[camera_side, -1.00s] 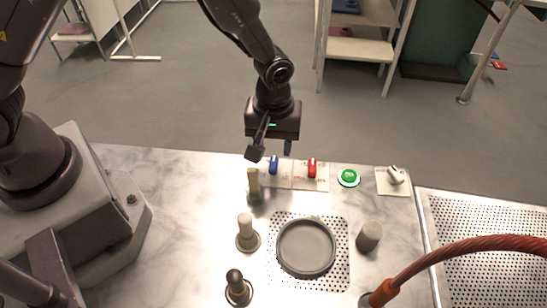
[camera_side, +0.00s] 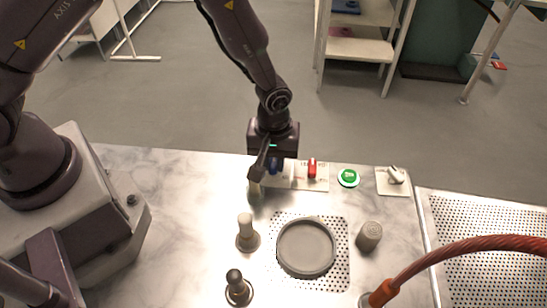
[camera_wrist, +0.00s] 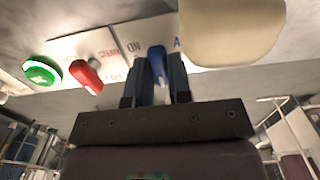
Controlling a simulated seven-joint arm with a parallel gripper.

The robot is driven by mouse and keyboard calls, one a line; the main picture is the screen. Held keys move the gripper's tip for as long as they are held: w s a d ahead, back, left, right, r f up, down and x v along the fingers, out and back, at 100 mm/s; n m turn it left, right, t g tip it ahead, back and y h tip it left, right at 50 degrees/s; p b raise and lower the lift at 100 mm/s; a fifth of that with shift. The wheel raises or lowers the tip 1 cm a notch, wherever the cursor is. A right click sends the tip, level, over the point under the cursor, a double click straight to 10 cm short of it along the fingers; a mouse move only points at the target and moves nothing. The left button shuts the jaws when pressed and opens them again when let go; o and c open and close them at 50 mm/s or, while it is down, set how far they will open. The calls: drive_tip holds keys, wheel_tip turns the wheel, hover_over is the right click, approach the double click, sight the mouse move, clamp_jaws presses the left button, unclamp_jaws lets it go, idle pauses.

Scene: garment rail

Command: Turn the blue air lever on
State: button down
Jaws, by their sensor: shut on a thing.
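The blue air lever (camera_wrist: 157,62) is on a white labelled plate (camera_wrist: 129,46) in the wrist view, between the two fingers of my gripper (camera_wrist: 160,72). The gripper is shut on the lever. In the side view my gripper (camera_side: 273,165) is down at the lever plate, and the blue lever (camera_side: 275,168) is mostly hidden behind it. The lever's exact angle cannot be told.
A red lever (camera_side: 312,168) stands just right, then a green button (camera_side: 348,178) and a white knob (camera_side: 395,175). A pale-topped post (camera_side: 254,189) is close in front of the gripper. A round grey dish (camera_side: 306,247) and several posts sit nearer. An orange hose (camera_side: 440,258) arches at right.

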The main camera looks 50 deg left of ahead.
drive_tip(key=m, duration=0.4)
drive_tip(key=shift+m, duration=0.4)
drive_tip(key=m, duration=0.4)
drive_tip(key=shift+m, duration=0.3)
drive_tip(key=m, duration=0.4)
drive_tip(key=shift+r+m, duration=0.1)
drive_tip(key=shift+m, duration=2.1)
drive_tip(key=c, duration=1)
unclamp_jaws()
drive_tip(key=shift+c, duration=0.2)
